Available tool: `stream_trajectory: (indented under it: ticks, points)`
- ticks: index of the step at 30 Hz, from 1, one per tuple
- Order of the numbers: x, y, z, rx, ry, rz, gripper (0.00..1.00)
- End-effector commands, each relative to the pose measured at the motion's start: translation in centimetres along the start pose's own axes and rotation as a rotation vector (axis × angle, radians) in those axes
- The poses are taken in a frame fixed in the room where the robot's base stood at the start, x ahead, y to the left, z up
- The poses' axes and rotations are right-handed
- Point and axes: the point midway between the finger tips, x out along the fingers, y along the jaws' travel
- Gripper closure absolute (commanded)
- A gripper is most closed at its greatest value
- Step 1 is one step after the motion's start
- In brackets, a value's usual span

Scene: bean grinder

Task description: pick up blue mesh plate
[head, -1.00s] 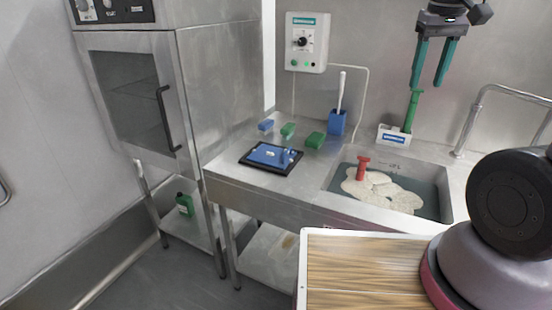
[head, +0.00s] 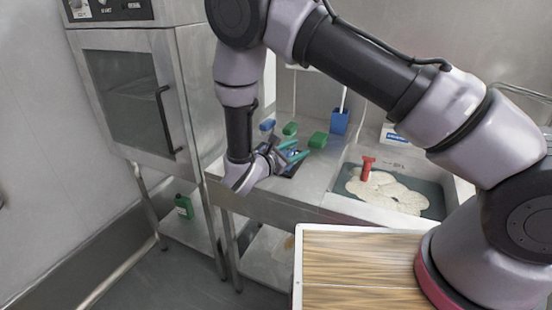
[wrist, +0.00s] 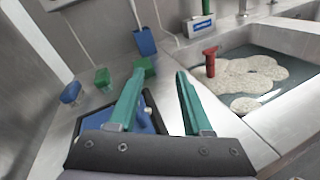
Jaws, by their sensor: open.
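The blue mesh plate (wrist: 143,121) lies in a dark tray (wrist: 153,103) on the steel counter left of the sink. In the wrist view it shows behind and between my gripper's fingers, and part of it is hidden by the left finger and gripper body. In the head view my arm and gripper cover most of it. My gripper (wrist: 160,74) has two teal fingers spread apart with nothing between them. In the head view my gripper (head: 301,149) is over the tray area. I cannot tell the height gap between the fingers and the plate.
Green blocks (head: 318,139) and a blue block (head: 267,125) stand behind the tray. A blue holder (head: 339,122) is farther back. The sink (wrist: 265,100) with pale pieces and a red-handled tool (wrist: 210,62) lies to the right. A steel cabinet (head: 190,90) stands close on the left.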

Motion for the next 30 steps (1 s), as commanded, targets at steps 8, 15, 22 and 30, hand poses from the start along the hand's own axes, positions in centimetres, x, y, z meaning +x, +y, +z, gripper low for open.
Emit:
stream_trajectory:
  ticks: [8,15,22,30]
  points:
    - [-4.2,0.5,-7.6,-0.166,-0.026,0.290,0.50]
    - [-1.6,1.4,-8.1,-0.177,-0.028,0.313,0.50]
    - [0.6,2.2,-8.2,-0.178,-0.025,0.314,0.50]
    - [4.0,3.3,-7.9,-0.174,-0.027,0.309,0.50]
